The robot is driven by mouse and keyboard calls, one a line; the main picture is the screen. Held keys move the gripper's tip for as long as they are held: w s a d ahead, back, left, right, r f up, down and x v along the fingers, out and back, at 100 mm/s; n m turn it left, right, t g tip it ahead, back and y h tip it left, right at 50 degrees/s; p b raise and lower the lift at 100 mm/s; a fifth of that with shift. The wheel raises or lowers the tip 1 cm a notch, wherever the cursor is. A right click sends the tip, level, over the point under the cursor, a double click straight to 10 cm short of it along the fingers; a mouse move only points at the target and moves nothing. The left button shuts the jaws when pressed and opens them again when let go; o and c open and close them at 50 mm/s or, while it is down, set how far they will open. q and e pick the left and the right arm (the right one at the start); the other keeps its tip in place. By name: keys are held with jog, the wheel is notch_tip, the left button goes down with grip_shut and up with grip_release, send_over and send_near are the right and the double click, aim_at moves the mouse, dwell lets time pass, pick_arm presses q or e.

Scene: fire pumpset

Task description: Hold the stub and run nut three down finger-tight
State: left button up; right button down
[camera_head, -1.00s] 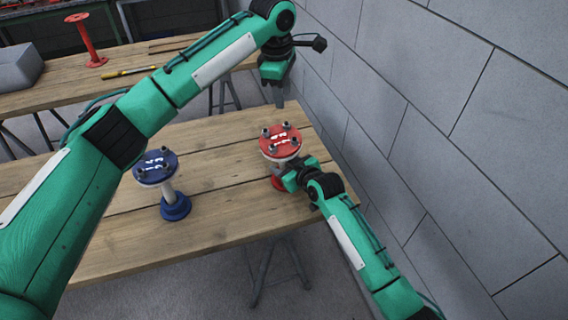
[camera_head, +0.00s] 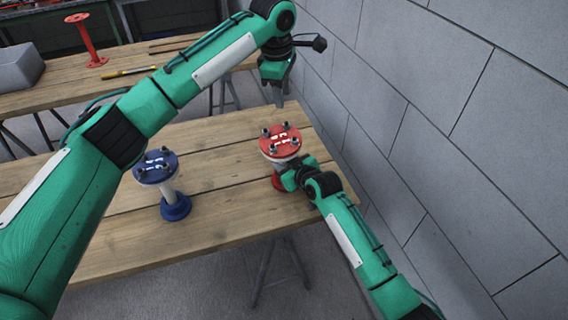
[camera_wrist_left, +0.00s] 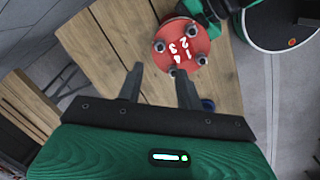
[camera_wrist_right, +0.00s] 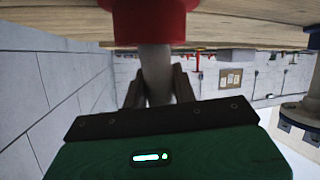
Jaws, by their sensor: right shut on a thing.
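The red stub (camera_head: 280,142) stands upright near the table's right end. Its red top flange carries several studs with nuts around white painted numbers. It also shows in the left wrist view (camera_wrist_left: 183,43), where one nut (camera_wrist_left: 159,46) sits beside what looks like the 3. My right gripper (camera_wrist_right: 157,88) is shut on the stub's pale pipe (camera_wrist_right: 155,62), below the red flange. My left gripper (camera_head: 278,100) is above and behind the flange, apart from it. Its fingers are spread with nothing between them in the left wrist view (camera_wrist_left: 160,88).
A blue stub (camera_head: 157,168) with its own studs stands on the wooden table (camera_head: 110,235) to the left. A block wall (camera_head: 420,120) runs close along the right. A second table behind holds a red stand (camera_head: 86,38), a yellow-handled tool (camera_head: 128,72) and a grey bin (camera_head: 18,70).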

aim_at(286, 124)
pick_arm(q)
jog(key=shift+o, duration=0.3)
jog(key=s+a+r+m+t, duration=0.1)
jog(key=s+r+m+t, duration=0.2)
jog(key=m, duration=1.5)
jog(key=shift+h, duration=0.4)
jog(key=x, duration=0.4)
jog(key=s+x, duration=0.1)
jog(key=x, duration=0.7)
jog(key=shift+a+f, duration=0.15)
jog(key=shift+f, duration=0.55)
grip_shut()
